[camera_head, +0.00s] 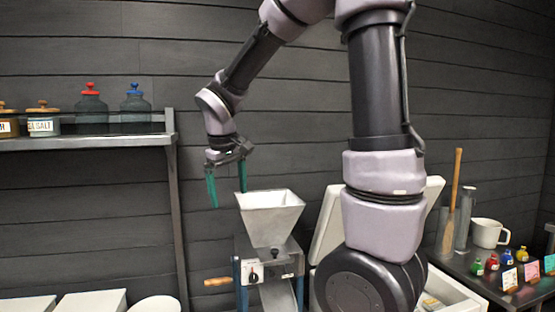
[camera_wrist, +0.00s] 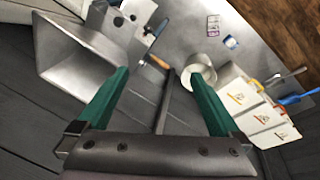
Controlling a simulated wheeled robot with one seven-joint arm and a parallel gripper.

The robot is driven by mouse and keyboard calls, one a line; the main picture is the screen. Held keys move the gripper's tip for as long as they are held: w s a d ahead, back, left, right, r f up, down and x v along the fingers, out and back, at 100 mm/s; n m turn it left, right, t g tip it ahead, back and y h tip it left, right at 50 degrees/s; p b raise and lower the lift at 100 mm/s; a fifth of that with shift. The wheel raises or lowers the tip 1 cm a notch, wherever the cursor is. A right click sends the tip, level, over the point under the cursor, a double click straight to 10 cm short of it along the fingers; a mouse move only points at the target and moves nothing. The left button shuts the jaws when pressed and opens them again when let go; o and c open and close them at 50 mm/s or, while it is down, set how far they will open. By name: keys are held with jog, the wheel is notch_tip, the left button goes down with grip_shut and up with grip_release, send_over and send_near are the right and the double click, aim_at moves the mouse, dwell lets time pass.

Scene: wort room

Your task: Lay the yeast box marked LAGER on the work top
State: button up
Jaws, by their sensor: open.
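My gripper (camera_head: 227,184) hangs open and empty above and to the left of the metal mill hopper (camera_head: 270,202). Its two green fingers are spread apart in the wrist view (camera_wrist: 160,76). I cannot make out a box marked LAGER in either view. A white chest with a raised lid (camera_head: 323,228) stands behind my arm, which hides much of it. Small pale things (camera_head: 432,302) lie inside it, too small to read. A grey metal top (camera_wrist: 190,32) shows in the wrist view, with small pinkish cards or packets (camera_wrist: 213,25) on it.
A shelf (camera_head: 85,142) with jars is at the left. White bins (camera_wrist: 238,97) with scoops and a round pot (camera_wrist: 200,70) lie below the gripper. A dark bench (camera_head: 520,292) at the right holds a mug (camera_head: 488,233), coloured bottles and cards.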

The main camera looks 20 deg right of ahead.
jog(key=s+d+r+m+t+y, duration=0.1)
jog(key=s+d+r+m+t, duration=0.1)
jog(key=s, duration=0.5)
jog(key=s+d+r+m+t+y, duration=0.2)
jog(key=s+d+r+m, duration=0.3)
jog(key=s+r+m, duration=0.1)
notch_tip(320, 180, up, 2)
jog(key=shift+s+m+t, duration=0.3)
jog(key=shift+s+t, duration=0.1)
jog(key=shift+s, duration=0.4)
jog(key=shift+d, duration=0.2)
